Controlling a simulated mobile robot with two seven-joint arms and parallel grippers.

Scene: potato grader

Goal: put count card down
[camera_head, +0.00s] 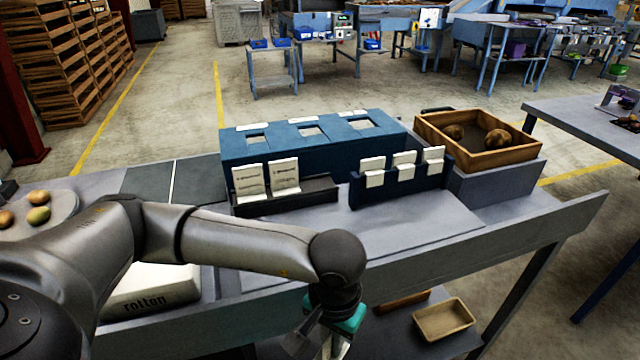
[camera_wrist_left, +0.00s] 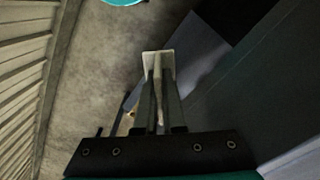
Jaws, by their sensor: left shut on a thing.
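My left gripper (camera_head: 328,338) hangs low in front of the bench's front edge in the head view. In the left wrist view its fingers (camera_wrist_left: 158,85) are shut on a small white card (camera_wrist_left: 150,60), which I take to be the count card. On the bench, a dark holder (camera_head: 290,197) carries two upright white cards (camera_head: 268,180) with small print. To its right, a blue rack (camera_head: 428,180) carries three blank-looking white cards (camera_head: 403,163). My right gripper is in neither view.
A blue box with openings (camera_head: 240,152) stands behind the holders. A wooden tray (camera_head: 470,161) with potatoes is at the right. The grey bench top (camera_head: 400,225) before the holders is clear. A white "rotten" bin (camera_head: 150,292) is at left, and a small tan tray (camera_head: 444,318) sits below.

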